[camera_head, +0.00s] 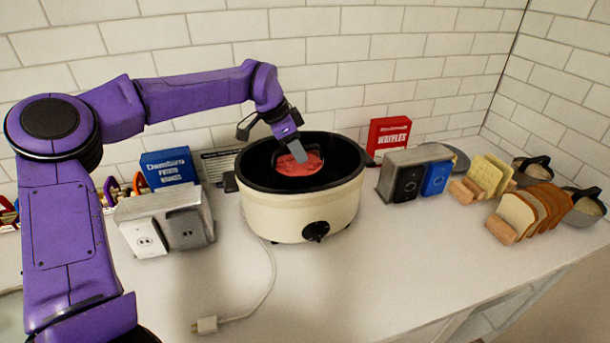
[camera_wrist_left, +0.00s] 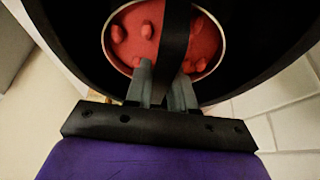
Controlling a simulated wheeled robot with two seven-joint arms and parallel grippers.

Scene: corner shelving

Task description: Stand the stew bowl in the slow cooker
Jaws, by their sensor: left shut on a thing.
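The slow cooker (camera_head: 300,220) is cream outside with a black inside and a dark knob, and stands open on the counter. The stew bowl (camera_head: 310,165), with chunky red stew and a dark handle, is inside the cooker's opening and looks roughly level. In the left wrist view the stew bowl (camera_wrist_left: 125,35) shows a pale rim, with the dark handle crossing over it. My left gripper (camera_head: 298,152) reaches down from above and is shut on the bowl's handle; its fingers (camera_wrist_left: 165,85) show there too. The bowl's underside is hidden, so I cannot tell whether it touches the cooker floor.
A red waffle box (camera_head: 388,135) is behind. Bread racks (camera_head: 525,212) and a grey handled bowl (camera_head: 583,207) are far right. A plug (camera_head: 205,325) lies in front.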

